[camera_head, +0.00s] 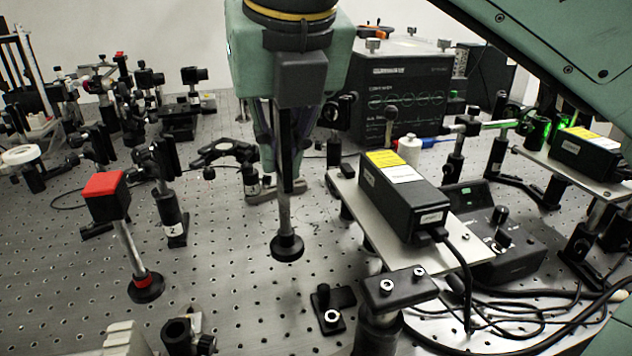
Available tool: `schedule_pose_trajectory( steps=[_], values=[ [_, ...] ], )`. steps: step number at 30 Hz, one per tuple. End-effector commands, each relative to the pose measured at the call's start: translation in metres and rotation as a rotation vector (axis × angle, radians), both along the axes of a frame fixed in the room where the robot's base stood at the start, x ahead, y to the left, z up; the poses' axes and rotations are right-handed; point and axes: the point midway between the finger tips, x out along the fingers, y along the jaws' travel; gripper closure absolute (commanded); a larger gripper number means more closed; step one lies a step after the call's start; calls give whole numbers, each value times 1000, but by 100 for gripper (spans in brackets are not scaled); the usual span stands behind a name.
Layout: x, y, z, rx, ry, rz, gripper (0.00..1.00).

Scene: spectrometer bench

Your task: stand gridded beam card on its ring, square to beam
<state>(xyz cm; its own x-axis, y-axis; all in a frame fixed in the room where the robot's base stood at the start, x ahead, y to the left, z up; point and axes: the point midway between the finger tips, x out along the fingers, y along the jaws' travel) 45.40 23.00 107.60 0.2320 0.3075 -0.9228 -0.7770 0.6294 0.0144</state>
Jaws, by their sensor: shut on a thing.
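My gripper (279,182) reaches down from the top centre, its fingers closed around a slim upright piece. Below the fingers that piece shows as a silver post on a round black foot (287,247). A narrow dark upright part (286,145) runs above the post, between the fingers; I take it for the beam card seen nearly edge-on. No grid face shows. The post looks upright. I cannot tell whether the foot touches the bench or hangs just above it. I cannot make out a ring under or near the foot.
A red-topped post (106,195) stands left. A black box with yellow label (405,195) sits on a raised plate to the right. A small black clamp (332,308) lies in front, and a dark instrument (400,95) stands behind.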

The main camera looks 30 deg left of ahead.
Motion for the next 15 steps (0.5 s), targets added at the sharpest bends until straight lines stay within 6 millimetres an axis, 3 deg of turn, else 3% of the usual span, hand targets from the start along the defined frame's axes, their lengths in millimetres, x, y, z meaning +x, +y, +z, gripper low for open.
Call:
schedule_pose_trajectory(
  steps=[9, 15],
  values=[
    [78, 32, -4, 1, 5, 2, 100],
    [118, 48, -8, 1, 2, 2, 100]
  ],
)
